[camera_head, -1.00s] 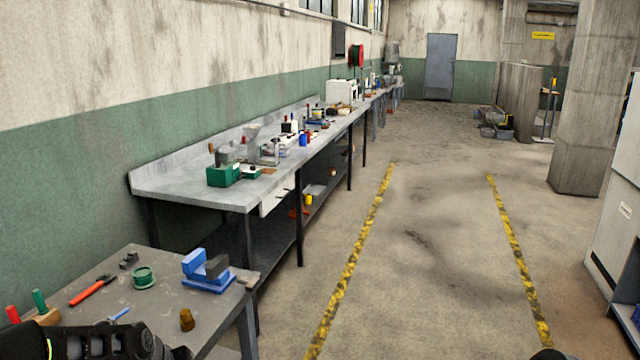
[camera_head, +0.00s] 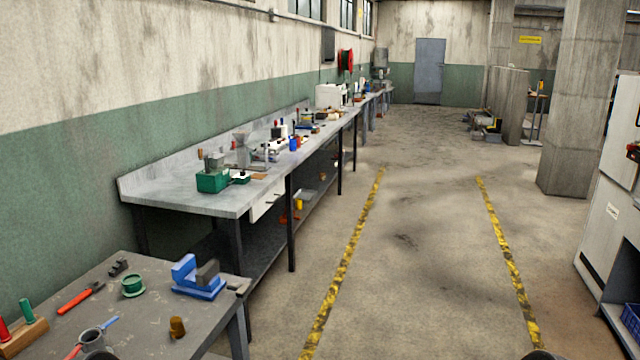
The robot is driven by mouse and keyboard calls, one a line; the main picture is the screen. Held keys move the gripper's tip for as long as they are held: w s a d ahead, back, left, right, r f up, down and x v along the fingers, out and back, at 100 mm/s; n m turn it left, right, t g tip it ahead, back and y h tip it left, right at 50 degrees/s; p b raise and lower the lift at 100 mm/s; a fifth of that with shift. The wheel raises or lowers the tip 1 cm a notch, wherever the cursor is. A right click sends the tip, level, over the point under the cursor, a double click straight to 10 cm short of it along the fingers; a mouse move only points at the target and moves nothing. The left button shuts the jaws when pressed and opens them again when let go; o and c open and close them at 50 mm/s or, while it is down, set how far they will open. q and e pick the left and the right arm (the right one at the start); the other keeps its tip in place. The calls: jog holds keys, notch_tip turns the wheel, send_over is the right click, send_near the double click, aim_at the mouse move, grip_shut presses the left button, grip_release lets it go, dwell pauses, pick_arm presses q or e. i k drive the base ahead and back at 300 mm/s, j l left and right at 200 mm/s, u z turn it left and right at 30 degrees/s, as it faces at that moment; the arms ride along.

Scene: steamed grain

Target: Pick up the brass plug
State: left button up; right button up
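A small brass-brown plug (camera_head: 177,327) stands on the near grey table (camera_head: 140,303), close to its right front corner. It is upright and clear of the things around it, and nothing touches it. Neither of my grippers shows in the head view. Only small dark pieces, probably my own arms, show at the bottom edge.
A blue vise (camera_head: 199,278), a green spool-like part (camera_head: 133,286), red-handled pliers (camera_head: 78,298), a grey cup-like piece (camera_head: 92,339) and a wooden block with handles (camera_head: 22,336) share the table. A long workbench (camera_head: 190,193) stands beyond. The floor to the right is open.

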aim_at(177, 327)
jog(key=i+l+u, duration=0.2)
jog(key=i, duration=0.25)
jog(key=i+l+u, duration=0.25)
jog(key=i, duration=0.15)
